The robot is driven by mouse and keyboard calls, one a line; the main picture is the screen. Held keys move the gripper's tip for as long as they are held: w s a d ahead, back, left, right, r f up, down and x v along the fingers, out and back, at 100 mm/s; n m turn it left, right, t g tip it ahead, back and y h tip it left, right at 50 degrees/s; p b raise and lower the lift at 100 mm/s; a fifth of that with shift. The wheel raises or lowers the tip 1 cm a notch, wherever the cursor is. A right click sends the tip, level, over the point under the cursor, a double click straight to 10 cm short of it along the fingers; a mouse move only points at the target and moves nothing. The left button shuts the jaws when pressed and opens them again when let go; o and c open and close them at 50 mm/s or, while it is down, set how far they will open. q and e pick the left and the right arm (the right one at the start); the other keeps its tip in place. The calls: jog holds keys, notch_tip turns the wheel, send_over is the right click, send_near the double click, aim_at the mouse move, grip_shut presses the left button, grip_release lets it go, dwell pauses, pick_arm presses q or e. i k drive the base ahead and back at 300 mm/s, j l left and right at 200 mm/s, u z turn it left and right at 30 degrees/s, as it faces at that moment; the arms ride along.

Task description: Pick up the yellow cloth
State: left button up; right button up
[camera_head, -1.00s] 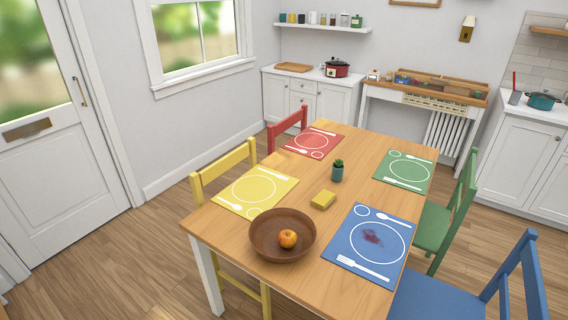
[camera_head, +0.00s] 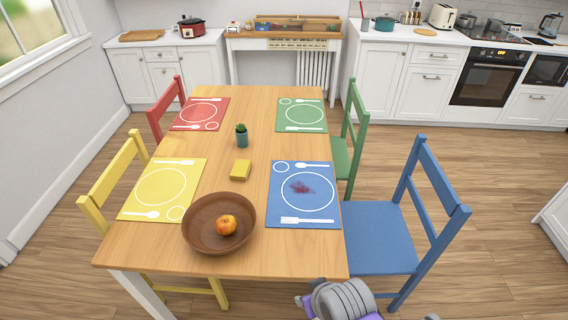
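The yellow cloth (camera_head: 240,170) is a small folded block lying on the wooden table (camera_head: 235,120), near its middle. It lies between the yellow placemat (camera_head: 150,180) and the blue placemat (camera_head: 318,209), just beyond the brown bowl (camera_head: 195,236). Nothing touches it. Neither gripper's fingers are in view.
The bowl holds an orange fruit (camera_head: 226,225). The blue placemat has a dark red stain. The blue chair (camera_head: 362,240), green chair (camera_head: 341,155) and yellow chair (camera_head: 92,215) flank the table. Open floor lies at right.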

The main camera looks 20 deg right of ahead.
aim_at(240, 170)
jog(key=i+j+z, duration=0.1)
jog(key=z, duration=0.4)
jog(key=i+j+z, duration=0.2)
jog(key=z, duration=0.25)
jog(key=i+j+z, duration=0.1)
jog(key=j+z, duration=0.15)
jog(key=z, duration=0.25)
jog(key=i+j+z, duration=0.15)
jog(key=j+z, duration=0.2)
jog(key=i+j+z, duration=0.15)
jog(key=j+z, duration=0.15)
